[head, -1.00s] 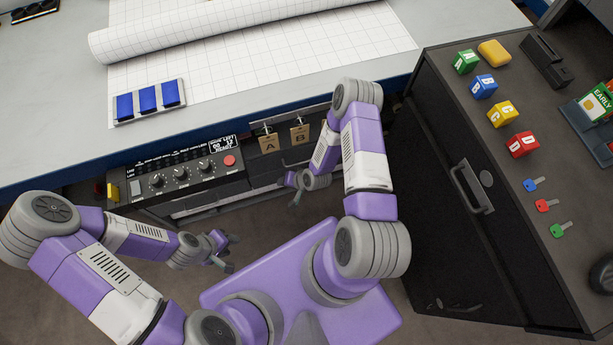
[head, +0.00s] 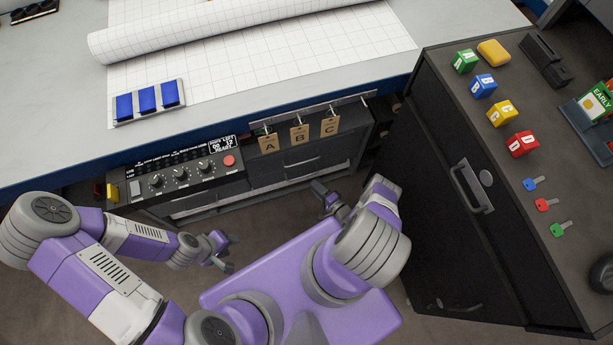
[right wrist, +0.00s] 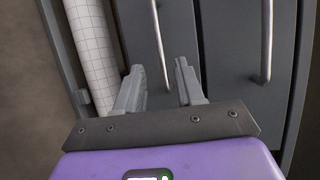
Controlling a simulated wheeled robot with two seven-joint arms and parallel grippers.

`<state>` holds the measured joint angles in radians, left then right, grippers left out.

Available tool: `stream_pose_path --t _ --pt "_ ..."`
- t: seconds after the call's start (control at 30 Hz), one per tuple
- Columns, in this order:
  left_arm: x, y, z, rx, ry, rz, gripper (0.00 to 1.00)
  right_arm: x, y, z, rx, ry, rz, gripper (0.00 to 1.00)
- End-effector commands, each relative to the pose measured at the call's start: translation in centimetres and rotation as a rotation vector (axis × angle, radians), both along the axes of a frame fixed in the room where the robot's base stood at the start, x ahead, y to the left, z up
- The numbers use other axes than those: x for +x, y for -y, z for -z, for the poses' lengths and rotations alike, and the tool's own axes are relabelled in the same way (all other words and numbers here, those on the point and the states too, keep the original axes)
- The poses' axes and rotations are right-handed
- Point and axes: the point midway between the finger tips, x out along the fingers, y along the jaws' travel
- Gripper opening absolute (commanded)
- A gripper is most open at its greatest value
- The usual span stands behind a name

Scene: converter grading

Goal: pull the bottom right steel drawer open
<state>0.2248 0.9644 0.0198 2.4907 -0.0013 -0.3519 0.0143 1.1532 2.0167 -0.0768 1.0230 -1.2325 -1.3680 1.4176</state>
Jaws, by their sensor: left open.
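In the right wrist view, grey steel drawer fronts (right wrist: 232,45) fill the middle and right. One long bar handle (right wrist: 157,35) runs up the picture on the nearer panel, and a second bar handle (right wrist: 267,40) is on the panel to its right. My right gripper (right wrist: 159,68) is open, its fingertips on either side of the first handle's lower end in the picture; contact is unclear. In the head view, my right gripper (head: 326,195) is low before the dark cabinet under the table. I cannot tell which drawer is the bottom right one. My left gripper (head: 224,252) is open and empty.
A control panel (head: 185,175) and hanging tags A, B and C (head: 299,134) are under the table edge. A black cabinet (head: 450,215) stands close on the right. A paper roll (right wrist: 90,45) is beside the drawers in the wrist view.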

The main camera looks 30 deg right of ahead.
Motion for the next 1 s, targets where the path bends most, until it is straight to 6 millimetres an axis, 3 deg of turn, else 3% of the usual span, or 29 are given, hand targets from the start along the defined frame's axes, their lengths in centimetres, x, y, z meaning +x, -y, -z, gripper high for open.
stream_pose_path --t 0.2,0.4,0.77,1.0 --pt "0.0 0.0 0.9 0.000 0.000 0.000 0.43 3.6 -0.6 0.8 -0.004 0.002 -0.002 0.38" --pt "0.0 0.0 1.4 0.000 0.000 0.000 0.43 5.9 -1.0 1.2 -0.003 0.000 -0.001 0.38" --pt "0.0 0.0 1.4 0.000 0.000 0.000 0.43 6.5 -1.0 1.2 -0.003 -0.002 0.000 0.38" --pt "0.0 0.0 1.4 0.000 0.000 0.000 0.43 6.5 -1.0 1.2 -0.004 -0.001 0.000 0.03"
